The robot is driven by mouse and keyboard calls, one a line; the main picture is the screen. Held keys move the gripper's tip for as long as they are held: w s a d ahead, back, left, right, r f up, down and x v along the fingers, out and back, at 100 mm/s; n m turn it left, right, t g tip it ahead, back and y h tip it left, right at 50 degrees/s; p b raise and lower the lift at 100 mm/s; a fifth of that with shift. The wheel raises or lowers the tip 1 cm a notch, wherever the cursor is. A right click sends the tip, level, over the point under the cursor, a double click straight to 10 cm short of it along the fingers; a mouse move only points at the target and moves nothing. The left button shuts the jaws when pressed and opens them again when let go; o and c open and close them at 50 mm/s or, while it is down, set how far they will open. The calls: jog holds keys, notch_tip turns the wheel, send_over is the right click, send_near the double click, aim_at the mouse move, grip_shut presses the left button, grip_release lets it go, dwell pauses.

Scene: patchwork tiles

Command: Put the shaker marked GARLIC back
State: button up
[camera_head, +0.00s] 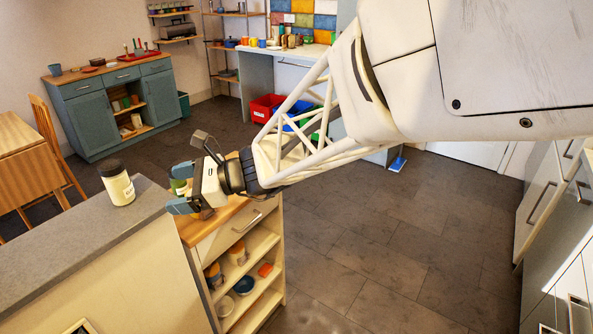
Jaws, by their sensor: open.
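A shaker (117,184) with a dark lid and a pale body stands upright on the grey counter top (75,232) at the left. Its label carries dark lettering too small to read for certain. My gripper (176,188) is open, to the right of this shaker and apart from it, its two blue fingertips pointing left. A jar with green on it (178,183) shows partly behind the fingers, over the wooden-topped shelf unit (218,222). The gripper hides most of it, and I cannot tell whether it is between the fingers or beyond them.
The shelf unit's open shelves hold bowls (244,285) and small containers. A teal cabinet (107,110) stands at the back left, with a wooden chair (55,142) and table (25,165) in front. Red (264,107) and blue bins sit at the back.

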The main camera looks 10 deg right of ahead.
jog(key=s+d+n+h, duration=0.5)
jog(key=s+d, duration=0.2)
jog(key=d, duration=0.3)
jog(key=s+d+f+n+h, duration=0.1)
jog(key=s+d+n+h, duration=0.4)
jog(key=d, duration=0.6)
jog(key=s+d+n+t+h, duration=0.1)
jog(key=s+d+n+h, duration=0.4)
jog(key=s+d, duration=0.3)
jog(key=d, duration=0.3)
jog(key=shift+s+f+n+h, duration=0.25)
jog(key=shift+s+n+h, duration=0.1)
jog(key=shift+n+h, duration=0.05)
